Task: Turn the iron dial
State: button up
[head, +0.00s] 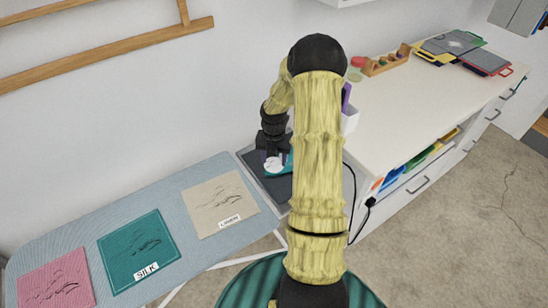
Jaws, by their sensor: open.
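The iron (284,173) is teal and white and rests on the dark pad at the right end of the ironing board (165,200). My arm hides its right part. My gripper (272,158) is right over the iron, with its fingers apart at the white part on top. I cannot make out the dial or whether the fingers touch it.
Pink, teal "SILK" (139,250) and beige (220,205) cloths lie on the board. A white cabinet (440,85) stands to the right, with a wooden tray (387,63) and folders (452,43) on top. A black cord hangs beside it. A wooden rail (105,52) is on the wall.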

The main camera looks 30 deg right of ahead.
jog(key=c, duration=1)
jog(key=shift+r+m, duration=0.1)
jog(key=shift+m, duration=0.4)
jog(key=m+p, duration=0.1)
jog(key=m, duration=0.1)
jog(key=shift+m, duration=0.4)
jog(key=m, duration=0.4)
jog(key=shift+m+p, duration=0.3)
jog(key=shift+p, duration=0.05)
jog(key=m, duration=0.8)
jog(key=shift+m, duration=0.3)
